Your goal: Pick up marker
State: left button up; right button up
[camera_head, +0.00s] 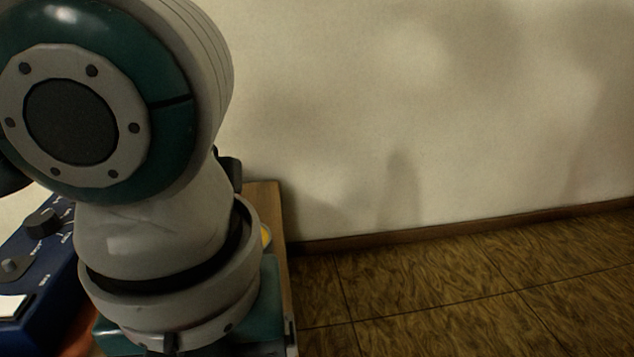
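No marker shows in the head view. One of my arms, in white and teal, fills the left side and hides most of the wooden table (264,197) behind it. I cannot make out the fingers of either gripper. A small yellow patch (266,236) shows at the arm's right edge, over the table; too little of it shows to tell what it is.
A blue device (60,285) with dark knobs (42,222) and white markings stands at the lower left, partly behind my arm. The table's right edge is close to the arm. Right of it, the brown tiled floor (450,285) is clear up to the pale wall (420,100).

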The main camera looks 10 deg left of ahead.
pick_arm(q)
grip_shut()
dwell(0.6)
